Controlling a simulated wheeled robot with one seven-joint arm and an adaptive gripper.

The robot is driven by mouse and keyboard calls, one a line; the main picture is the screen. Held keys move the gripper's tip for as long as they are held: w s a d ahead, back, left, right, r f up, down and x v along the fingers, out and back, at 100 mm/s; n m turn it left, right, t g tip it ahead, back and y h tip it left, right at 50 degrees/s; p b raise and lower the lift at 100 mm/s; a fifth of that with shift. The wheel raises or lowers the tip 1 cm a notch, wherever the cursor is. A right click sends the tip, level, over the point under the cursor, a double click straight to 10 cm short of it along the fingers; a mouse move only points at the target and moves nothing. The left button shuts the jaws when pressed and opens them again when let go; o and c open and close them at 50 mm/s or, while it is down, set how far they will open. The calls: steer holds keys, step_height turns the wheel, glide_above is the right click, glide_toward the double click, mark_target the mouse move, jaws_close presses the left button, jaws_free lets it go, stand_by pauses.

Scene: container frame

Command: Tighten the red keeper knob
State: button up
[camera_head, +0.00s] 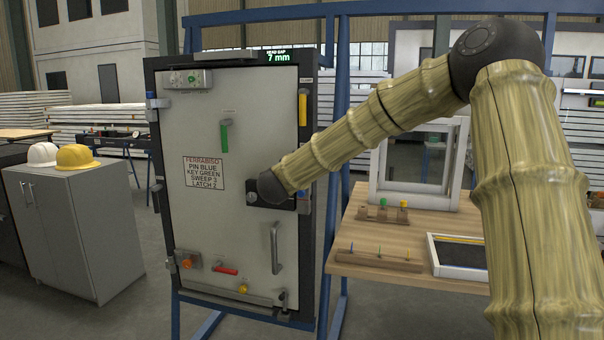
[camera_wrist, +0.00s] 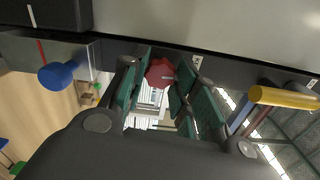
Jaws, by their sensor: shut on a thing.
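The red keeper knob (camera_wrist: 160,72) shows in the wrist view at the dark edge of the door frame. My gripper (camera_wrist: 155,82) has its green-padded fingers on either side of the knob and is shut on it. Part of the knob is hidden by the fingers. In the head view my arm reaches across to the right side of the pale door panel (camera_head: 235,110), and its dark end covers the knob and my fingers. A green display (camera_head: 278,56) above the door reads 7 mm.
A yellow handle (camera_head: 302,107) stands above my wrist on the frame; it also shows in the wrist view (camera_wrist: 285,97). A blue knob (camera_wrist: 57,75) is on the other side. A grey pull handle (camera_head: 275,248) is below. A wooden bench (camera_head: 400,225) stands right.

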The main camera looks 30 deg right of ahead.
steer(key=shift+f+m+b, duration=0.15)
steer(key=shift+m+b, duration=0.25)
steer(key=shift+m, duration=0.1)
steer(key=o, duration=1)
steer(key=shift+s+d, duration=0.1)
steer(key=shift+d, duration=0.05)
steer(key=v, duration=1.2)
